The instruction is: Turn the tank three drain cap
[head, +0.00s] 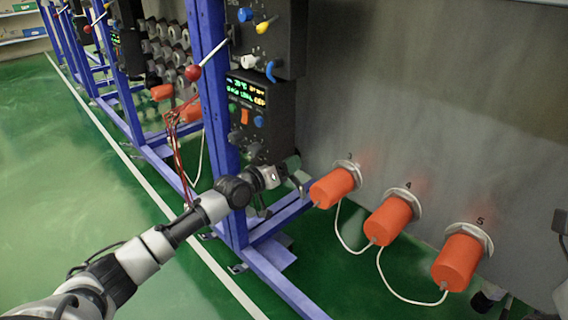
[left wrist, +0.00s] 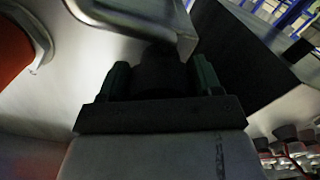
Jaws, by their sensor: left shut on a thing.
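Orange cylindrical caps stick out of metal hex collars on the grey tank wall in the head view. The cap by the mark that looks like 3 (head: 334,188) is leftmost; cap 4 (head: 392,220) and cap 5 (head: 458,262) stand to its right. My left gripper (head: 299,183) is just left of the leftmost cap, by the lower edge of the control box. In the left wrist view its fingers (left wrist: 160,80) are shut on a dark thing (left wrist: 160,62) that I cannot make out. A metal edge shows just above it, and orange shows at the left. My right gripper is not in view.
A black control box (head: 262,118) with knobs and a lit display hangs above my gripper. A blue frame post (head: 215,90) stands left of it, with a red-knobbed lever (head: 193,73). White cords hang between the caps. Green floor is open at the left.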

